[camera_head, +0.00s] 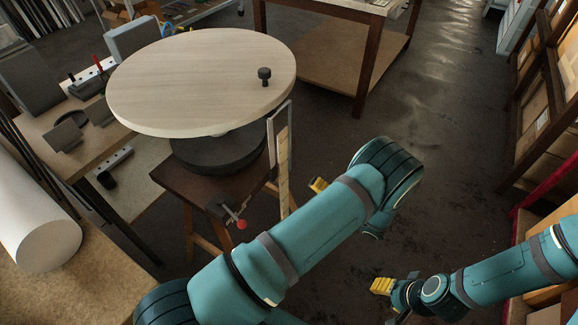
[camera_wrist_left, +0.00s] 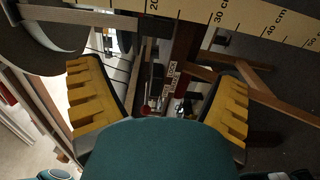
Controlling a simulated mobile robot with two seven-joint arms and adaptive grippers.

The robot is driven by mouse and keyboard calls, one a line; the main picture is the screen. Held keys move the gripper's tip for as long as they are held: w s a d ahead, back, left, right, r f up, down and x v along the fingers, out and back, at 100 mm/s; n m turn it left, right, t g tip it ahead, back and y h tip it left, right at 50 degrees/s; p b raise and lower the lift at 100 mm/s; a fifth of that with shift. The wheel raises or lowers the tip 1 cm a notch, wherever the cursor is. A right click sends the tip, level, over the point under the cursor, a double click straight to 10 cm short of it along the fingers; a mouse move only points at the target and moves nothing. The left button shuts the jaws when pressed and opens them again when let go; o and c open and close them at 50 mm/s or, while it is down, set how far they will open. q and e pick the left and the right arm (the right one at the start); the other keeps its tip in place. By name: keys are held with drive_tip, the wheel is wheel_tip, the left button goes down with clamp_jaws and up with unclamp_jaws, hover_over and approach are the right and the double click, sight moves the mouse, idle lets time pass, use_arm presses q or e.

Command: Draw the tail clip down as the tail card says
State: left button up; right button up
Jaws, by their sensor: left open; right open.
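My left gripper (camera_head: 318,185) is mostly hidden behind its own arm in the head view, beside an upright yellow scale strip (camera_head: 283,170). In the left wrist view the left gripper (camera_wrist_left: 160,85) has its two yellow fingers wide apart, with nothing held between them. The scale strip (camera_wrist_left: 240,17), marked in cm, runs across the top of that view. I cannot make out the tail clip or tail card for sure. My right gripper (camera_head: 382,286) is open and empty over the floor.
A round pale tabletop (camera_head: 200,75) with a dark knob (camera_head: 264,74) stands on a dark wooden stand (camera_head: 205,185). A red-balled lever (camera_head: 241,223) juts from the stand's front. A white roll (camera_head: 45,235) is at the left, and shelving (camera_head: 545,110) at the right.

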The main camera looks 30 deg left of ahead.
sight(275, 174)
use_arm(q)
drive_tip(key=a, duration=0.9)
drive_tip(key=w+a+b, duration=0.1)
drive_tip(key=a, duration=0.3)
drive_tip(key=shift+w+a+r, duration=0.1)
drive_tip(key=shift+a+r, duration=0.1)
drive_tip(key=shift+a, duration=0.15)
use_arm(e)
drive_tip(key=shift+f, duration=0.5)
